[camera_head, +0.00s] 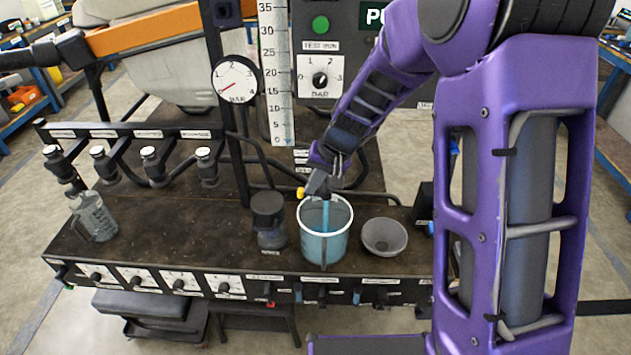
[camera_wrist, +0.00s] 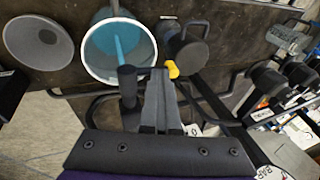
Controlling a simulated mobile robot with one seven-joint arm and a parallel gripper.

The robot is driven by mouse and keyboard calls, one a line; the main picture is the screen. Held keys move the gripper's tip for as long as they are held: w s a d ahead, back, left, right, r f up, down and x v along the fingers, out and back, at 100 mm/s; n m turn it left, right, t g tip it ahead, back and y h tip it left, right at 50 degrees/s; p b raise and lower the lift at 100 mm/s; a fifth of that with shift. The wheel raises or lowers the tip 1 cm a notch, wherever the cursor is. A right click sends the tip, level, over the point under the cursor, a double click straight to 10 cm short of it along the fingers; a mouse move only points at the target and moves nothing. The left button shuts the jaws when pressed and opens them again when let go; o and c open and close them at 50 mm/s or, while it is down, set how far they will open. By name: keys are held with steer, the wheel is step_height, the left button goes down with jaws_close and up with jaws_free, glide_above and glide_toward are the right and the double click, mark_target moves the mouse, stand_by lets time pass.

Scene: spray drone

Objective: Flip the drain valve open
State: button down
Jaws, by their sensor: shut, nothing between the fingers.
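A small yellow-ended part (camera_head: 300,193), seemingly the drain valve's handle, shows just left of my gripper (camera_head: 318,192). In the wrist view the yellow end (camera_wrist: 172,69) is right beside the fingertips of my gripper (camera_wrist: 156,75); I cannot tell whether they touch. My gripper is shut and empty. A clear, white-rimmed bucket (camera_head: 325,249) stands below on the bench, and it also shows in the wrist view (camera_wrist: 95,68). A pale blue stream (camera_head: 326,214) runs down into it, and blue liquid is inside. The valve body is mostly hidden behind my gripper.
A clear measuring jug (camera_head: 93,217) is at the bench's left end. Pipes and a pressure gauge (camera_head: 236,81) are behind. The bench between jug and jar is clear.

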steer(key=shift+a+f+b, duration=0.1)
steer(key=shift+a+b, duration=0.2)
steer(key=shift+a, duration=0.4)
step_height(320, 180, up, 14)
steer(key=s+p, duration=0.2)
steer(key=p, duration=0.1)
steer(key=shift+s+d+f+p, duration=0.15)
steer(key=shift+s+d+p, duration=0.2)
steer(key=shift+d, duration=0.05)
steer(key=shift+d, duration=0.1)
